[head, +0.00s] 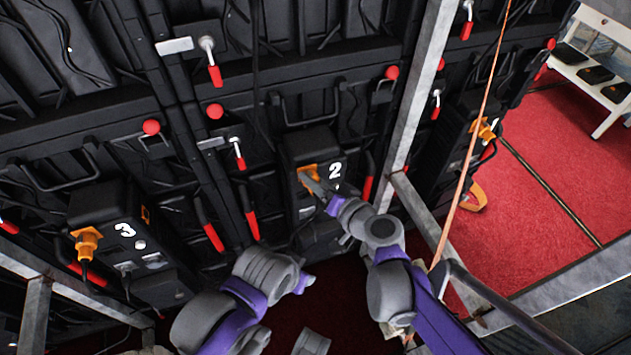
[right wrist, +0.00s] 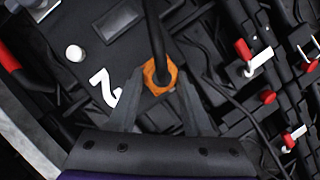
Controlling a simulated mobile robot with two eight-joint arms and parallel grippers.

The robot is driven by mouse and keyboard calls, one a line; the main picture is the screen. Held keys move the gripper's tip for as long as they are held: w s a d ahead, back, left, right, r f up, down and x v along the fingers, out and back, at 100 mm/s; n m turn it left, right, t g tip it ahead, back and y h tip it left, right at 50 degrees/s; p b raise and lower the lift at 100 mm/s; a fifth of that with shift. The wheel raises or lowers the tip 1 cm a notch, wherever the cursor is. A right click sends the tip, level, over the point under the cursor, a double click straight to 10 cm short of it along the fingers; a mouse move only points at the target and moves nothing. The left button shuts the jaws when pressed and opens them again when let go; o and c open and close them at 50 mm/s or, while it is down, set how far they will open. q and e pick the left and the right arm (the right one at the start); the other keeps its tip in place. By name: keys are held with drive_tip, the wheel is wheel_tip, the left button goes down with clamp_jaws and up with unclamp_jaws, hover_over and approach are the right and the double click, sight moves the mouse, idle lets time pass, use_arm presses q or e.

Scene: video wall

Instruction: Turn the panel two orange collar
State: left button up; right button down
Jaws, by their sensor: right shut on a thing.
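The panel two box (head: 312,150) is black with a white "2" and stands in the middle of the head view. Its orange collar (head: 308,172) is on the box's left part, partly hidden by my right gripper (head: 312,182). In the right wrist view the orange collar (right wrist: 165,76) is a faceted ring around a black cable. My right gripper (right wrist: 160,100) is shut on the collar, one finger on each side of it. The white "2" (right wrist: 104,88) shows left of it. My left arm is at the bottom of the head view; its gripper does not show.
The panel three box (head: 120,235) with its own orange collar (head: 87,241) is at the left. Another box with an orange collar (head: 484,129) is at the right. Metal frame posts (head: 415,90) and red-tipped latches (head: 213,68) surround the boxes. Red carpet (head: 560,180) lies open at right.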

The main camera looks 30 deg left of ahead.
drive_tip(key=shift+m+y, duration=0.3)
drive_tip(key=shift+m, duration=0.1)
drive_tip(key=shift+c, duration=1.6)
unclamp_jaws()
drive_tip(key=p+v, duration=0.1)
drive_tip(key=v, duration=1)
drive_tip(key=shift+p, duration=0.4)
drive_tip(key=shift+w, duration=0.1)
